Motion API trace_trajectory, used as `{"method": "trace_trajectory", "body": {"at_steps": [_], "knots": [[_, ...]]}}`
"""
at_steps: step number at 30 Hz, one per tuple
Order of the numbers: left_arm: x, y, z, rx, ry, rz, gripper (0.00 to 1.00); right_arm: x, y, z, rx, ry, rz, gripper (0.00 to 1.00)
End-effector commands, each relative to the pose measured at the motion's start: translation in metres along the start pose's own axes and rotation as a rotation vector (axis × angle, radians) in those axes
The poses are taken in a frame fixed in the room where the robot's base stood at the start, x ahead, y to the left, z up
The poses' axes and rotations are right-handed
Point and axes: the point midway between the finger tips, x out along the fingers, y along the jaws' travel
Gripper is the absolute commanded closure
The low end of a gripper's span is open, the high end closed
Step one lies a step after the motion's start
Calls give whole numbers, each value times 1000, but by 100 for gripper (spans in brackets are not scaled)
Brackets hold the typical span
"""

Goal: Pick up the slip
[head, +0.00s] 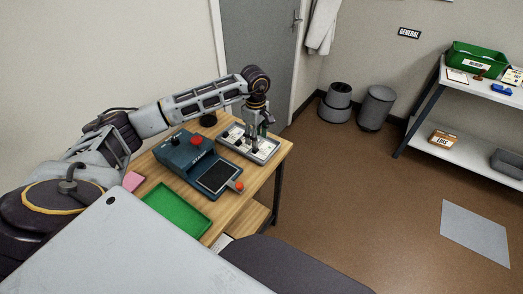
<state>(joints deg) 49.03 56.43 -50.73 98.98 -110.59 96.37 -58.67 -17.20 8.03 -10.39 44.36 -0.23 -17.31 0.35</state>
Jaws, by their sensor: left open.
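My left gripper (257,132) points down over a shallow grey tray (266,158) at the far right corner of the wooden bench. It is open. Small white pieces (237,139), which look like paper slips or cards, lie in the tray under and beside the fingers. Which one is the slip is too small to tell, and the gripper hides part of the tray. I cannot tell whether the fingertips touch anything. My right gripper is out of view.
A blue device (186,153) with a red knob and a dark pad (217,178) sit beside the tray. A green tray (176,214) and a pink item (133,181) lie nearer. Bins (376,108) and a shelf (462,150) stand across the open floor.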

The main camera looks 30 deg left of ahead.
Motion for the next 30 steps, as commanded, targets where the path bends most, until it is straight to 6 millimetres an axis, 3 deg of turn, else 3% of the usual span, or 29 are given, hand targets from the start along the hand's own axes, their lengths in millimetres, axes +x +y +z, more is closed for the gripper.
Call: {"method": "trace_trajectory", "body": {"at_steps": [11, 24, 30], "knots": [[3, -1, 0, 0, 0, -1, 54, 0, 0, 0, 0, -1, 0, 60], [44, -7, 0, 0, 0, -2, 54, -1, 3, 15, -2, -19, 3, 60], [52, -7, 0, 0, 0, 0, 54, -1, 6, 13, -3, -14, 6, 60]]}}
